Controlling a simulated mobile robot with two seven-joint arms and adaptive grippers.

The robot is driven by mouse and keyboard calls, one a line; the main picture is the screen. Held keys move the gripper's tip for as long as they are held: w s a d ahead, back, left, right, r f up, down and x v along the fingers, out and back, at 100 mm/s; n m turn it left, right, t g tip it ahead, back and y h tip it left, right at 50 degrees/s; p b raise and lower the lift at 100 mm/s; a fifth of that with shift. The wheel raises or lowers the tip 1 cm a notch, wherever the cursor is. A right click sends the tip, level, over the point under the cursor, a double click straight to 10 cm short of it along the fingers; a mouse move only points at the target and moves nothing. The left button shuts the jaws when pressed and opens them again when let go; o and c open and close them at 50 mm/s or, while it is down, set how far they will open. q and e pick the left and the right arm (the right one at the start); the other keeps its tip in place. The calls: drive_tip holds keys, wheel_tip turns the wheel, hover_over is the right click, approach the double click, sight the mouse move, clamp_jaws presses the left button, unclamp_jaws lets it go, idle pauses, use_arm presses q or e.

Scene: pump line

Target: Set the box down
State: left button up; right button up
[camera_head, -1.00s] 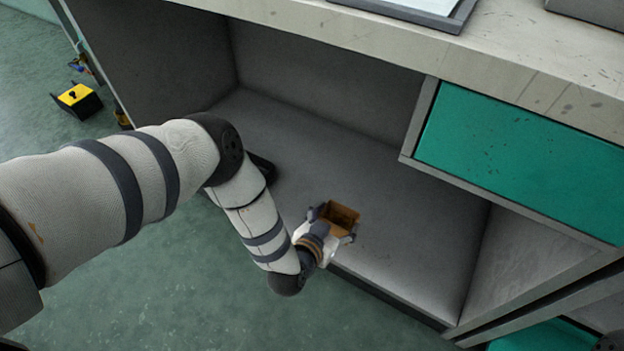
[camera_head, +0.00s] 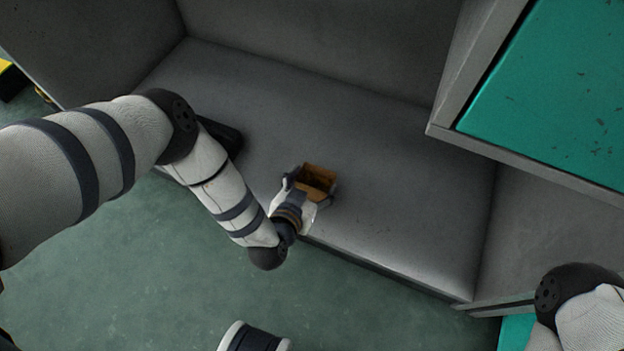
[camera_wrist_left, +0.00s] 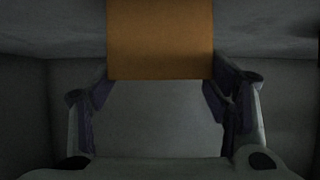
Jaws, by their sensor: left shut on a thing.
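The box (camera_head: 318,176) is small, brown and open-topped, and shows in the head view over the grey shelf floor (camera_head: 390,190) near its front edge. My left gripper (camera_head: 309,187) is shut on the box, with one finger on each side of it. In the left wrist view the box's plain orange-brown side (camera_wrist_left: 160,40) sits between the two fingers (camera_wrist_left: 160,85). I cannot tell whether the bottom of the box touches the shelf. My right gripper does not show; only part of my right arm is at the lower right.
A grey wall stands behind the shelf floor and a teal drawer front (camera_head: 555,95) overhangs at the right. A dark flat object (camera_head: 222,140) lies on the shelf behind my left arm. The shelf around the box is otherwise clear. Green floor (camera_head: 180,265) lies in front.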

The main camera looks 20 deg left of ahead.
use_arm(q)
drive_tip(key=o, duration=1)
drive_tip(key=shift+f, duration=0.1)
drive_tip(key=o, duration=0.5)
drive_tip(key=shift+c, duration=0.2)
drive_tip(key=p+v, duration=0.5)
drive_tip(key=v, duration=0.7)
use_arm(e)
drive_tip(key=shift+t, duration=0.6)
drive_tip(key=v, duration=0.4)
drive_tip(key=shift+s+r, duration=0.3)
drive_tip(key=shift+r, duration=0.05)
